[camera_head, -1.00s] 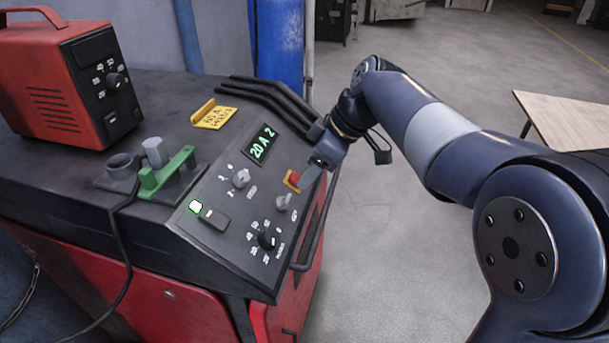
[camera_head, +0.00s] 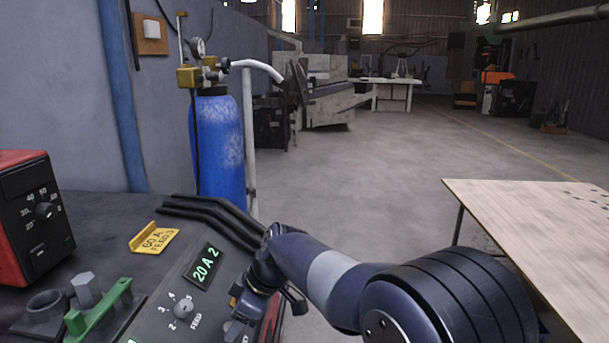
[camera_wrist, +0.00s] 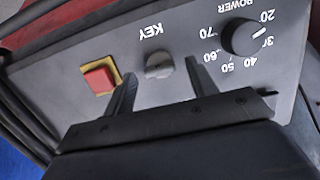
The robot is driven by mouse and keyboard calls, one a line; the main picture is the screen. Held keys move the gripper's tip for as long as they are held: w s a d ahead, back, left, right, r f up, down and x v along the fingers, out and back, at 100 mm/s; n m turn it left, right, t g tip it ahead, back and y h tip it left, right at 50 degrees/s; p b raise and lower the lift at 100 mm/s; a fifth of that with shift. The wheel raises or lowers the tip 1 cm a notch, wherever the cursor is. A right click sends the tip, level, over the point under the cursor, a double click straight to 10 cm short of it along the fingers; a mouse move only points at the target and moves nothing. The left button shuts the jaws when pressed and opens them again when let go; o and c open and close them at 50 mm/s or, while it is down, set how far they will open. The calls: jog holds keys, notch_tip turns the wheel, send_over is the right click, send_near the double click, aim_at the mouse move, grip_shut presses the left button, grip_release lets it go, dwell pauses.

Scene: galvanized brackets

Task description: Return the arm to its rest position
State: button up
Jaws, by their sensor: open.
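My gripper (camera_wrist: 158,88) is open and empty in the wrist view. Its two fingers point at the sloped control panel (camera_wrist: 185,62), with the grey key switch (camera_wrist: 158,65) showing between and beyond them. I cannot tell how far the fingertips are from the panel. In the head view my arm (camera_head: 335,275) reaches from the lower right to the panel's right side, and my gripper (camera_head: 238,325) is low in the picture, partly cut off by the bottom edge. The red button (camera_wrist: 100,80) on its yellow plate is beside the left finger.
The power knob (camera_wrist: 243,38) is right of the key switch. The lit display (camera_head: 204,267), yellow tag (camera_head: 155,240), green clamp (camera_head: 98,312) and red box (camera_head: 30,215) are on the machine top. A blue cylinder (camera_head: 217,145) stands behind. A wooden table (camera_head: 540,215) is at right, with open floor between.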

jog(key=shift+a+f, duration=0.3)
jog(key=shift+f, duration=0.2)
jog(key=shift+n, duration=0.3)
jog(key=shift+r, duration=0.1)
